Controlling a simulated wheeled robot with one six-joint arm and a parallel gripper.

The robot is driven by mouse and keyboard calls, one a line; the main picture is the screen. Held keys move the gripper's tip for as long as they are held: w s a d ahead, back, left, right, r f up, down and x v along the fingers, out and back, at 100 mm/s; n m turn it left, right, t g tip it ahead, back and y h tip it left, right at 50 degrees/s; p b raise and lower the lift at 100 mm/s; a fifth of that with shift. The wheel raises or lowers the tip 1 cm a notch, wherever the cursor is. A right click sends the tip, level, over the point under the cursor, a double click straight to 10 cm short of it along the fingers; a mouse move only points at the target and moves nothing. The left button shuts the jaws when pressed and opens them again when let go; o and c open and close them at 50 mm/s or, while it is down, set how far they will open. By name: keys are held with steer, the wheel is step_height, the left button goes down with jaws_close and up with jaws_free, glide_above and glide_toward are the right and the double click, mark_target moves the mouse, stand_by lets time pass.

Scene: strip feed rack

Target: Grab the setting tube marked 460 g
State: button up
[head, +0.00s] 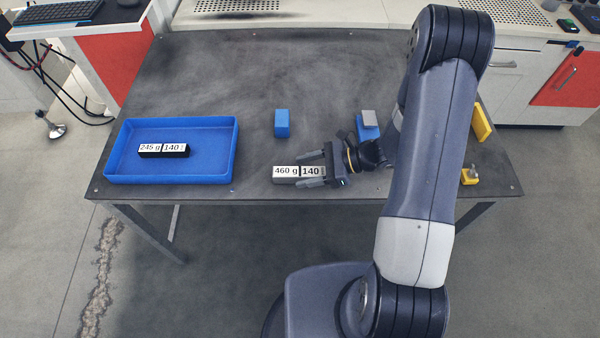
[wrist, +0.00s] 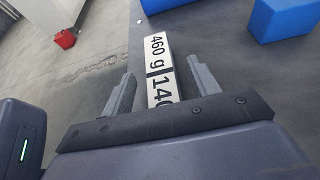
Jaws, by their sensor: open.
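The setting tube marked 460 g (head: 285,171) lies on the dark table near its front edge, its white label reading "460 g" and "140". My gripper (head: 314,172) is open, with its two fingers on either side of the tube's right part. In the wrist view the tube (wrist: 156,62) runs between the open fingers of my gripper (wrist: 160,92). A gap shows on each side, wider on the right finger's side in places. The tube's near end is hidden by the gripper body.
A blue tray (head: 112,160) at the left holds a dark tube marked 245 g (head: 164,154). A blue block (head: 282,122) stands behind the 460 g tube. A blue piece with a grey top (head: 368,124) and yellow parts (head: 482,123) are to the right. The table's back is clear.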

steer(key=shift+a, duration=0.2)
steer(key=shift+c, duration=0.6)
jaws_close()
